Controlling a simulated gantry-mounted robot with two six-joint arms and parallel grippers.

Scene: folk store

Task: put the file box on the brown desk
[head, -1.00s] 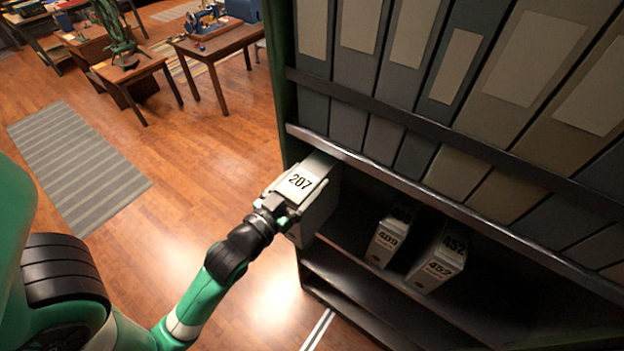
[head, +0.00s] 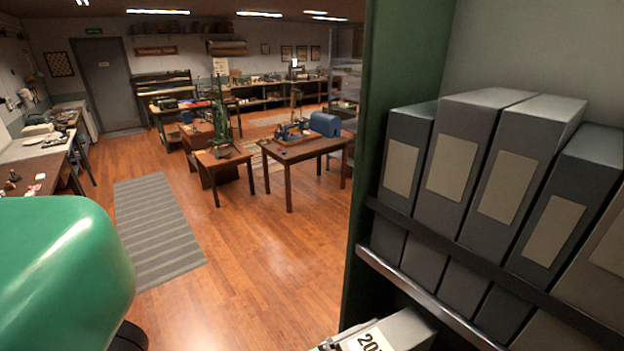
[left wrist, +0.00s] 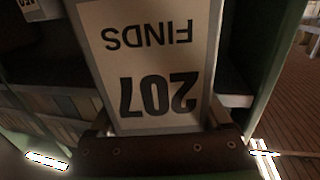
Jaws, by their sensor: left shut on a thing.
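The grey file box (head: 400,330) with a white label reading 207 shows at the bottom edge of the head view, beside the green shelf side. Its label fills the left wrist view (left wrist: 150,60), upside down, reading FINDS 207. My left gripper (left wrist: 160,140) is shut on this box; in the head view it is almost wholly cut off. Whether the box is clear of the shelf is hidden. Brown wooden tables stand across the room: one with a blue machine (head: 318,145), one with a green press (head: 222,160). My right gripper is out of view.
The shelf unit (head: 400,60) with several grey file boxes (head: 510,170) fills the right side. Open wooden floor (head: 250,260) and a striped grey rug (head: 155,230) lie between me and the tables. A cluttered bench (head: 50,165) stands at the left.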

